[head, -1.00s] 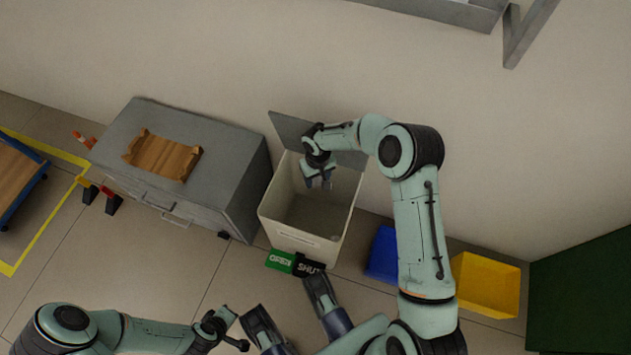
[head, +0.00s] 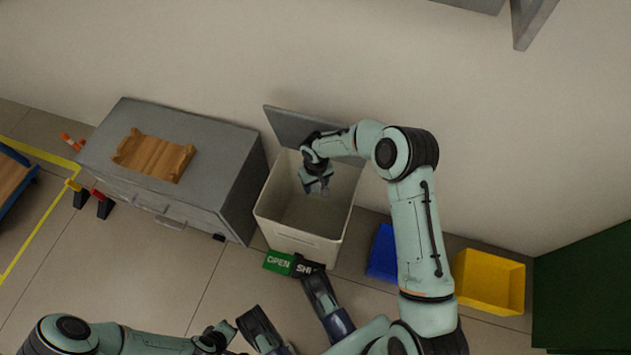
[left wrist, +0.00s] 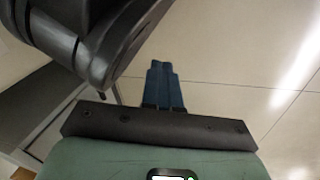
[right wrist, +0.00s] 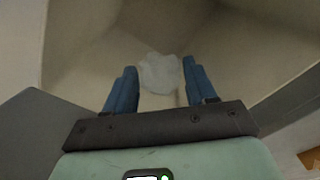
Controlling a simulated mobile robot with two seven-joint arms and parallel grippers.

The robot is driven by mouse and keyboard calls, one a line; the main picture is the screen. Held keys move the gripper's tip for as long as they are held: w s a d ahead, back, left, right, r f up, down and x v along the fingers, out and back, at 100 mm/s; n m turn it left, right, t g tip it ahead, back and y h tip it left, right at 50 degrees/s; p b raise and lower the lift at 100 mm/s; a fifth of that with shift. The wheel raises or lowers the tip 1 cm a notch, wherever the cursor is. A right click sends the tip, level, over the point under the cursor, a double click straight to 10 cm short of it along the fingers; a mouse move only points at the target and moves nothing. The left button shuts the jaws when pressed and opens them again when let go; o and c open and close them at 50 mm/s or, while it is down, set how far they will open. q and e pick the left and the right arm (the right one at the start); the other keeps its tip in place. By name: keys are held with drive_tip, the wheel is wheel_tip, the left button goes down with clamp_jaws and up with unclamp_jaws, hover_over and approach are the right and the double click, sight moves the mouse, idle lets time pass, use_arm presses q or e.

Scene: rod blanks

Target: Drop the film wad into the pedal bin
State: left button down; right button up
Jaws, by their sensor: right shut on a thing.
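The pedal bin (head: 296,245) is a pale open-topped box with its grey lid (head: 290,127) raised at the back. A green OPEN pedal (head: 278,262) and a black SHUT pedal (head: 308,268) are at its front foot. My right gripper (head: 317,186) points down over the bin's opening, towards its back. It is shut on the film wad (right wrist: 158,74), a pale, crumpled, translucent lump between the blue fingertips in the right wrist view. The bin's inner walls surround it there. My left gripper (left wrist: 164,68) is empty with its fingers together, low at the left front.
A grey cabinet (head: 235,190) with a wooden tray (head: 153,157) on top stands left of the bin. A blue bin (head: 383,252) and a yellow bin (head: 490,281) stand to the right. The wall is behind.

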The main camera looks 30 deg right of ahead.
drive_tip(key=o, duration=1.1)
wheel_tip(320, 180, up, 7)
drive_tip(key=shift+r+p, duration=0.15)
drive_tip(key=shift+p, duration=0.95)
use_arm(q)
drive_tip(key=shift+t, duration=0.5)
drive_tip(key=r, duration=0.1)
drive_tip(key=w+d+r, duration=0.1)
drive_tip(key=r, duration=0.1)
drive_tip(key=w+r+p, duration=0.1)
drive_tip(key=r, duration=0.1)
drive_tip(key=shift+w+d, duration=0.25)
use_arm(e)
wheel_tip(320, 180, up, 5)
drive_tip(key=shift+f, duration=0.1)
use_arm(q)
drive_tip(key=shift+s, duration=0.1)
use_arm(e)
drive_tip(key=shift+s+f, duration=0.1)
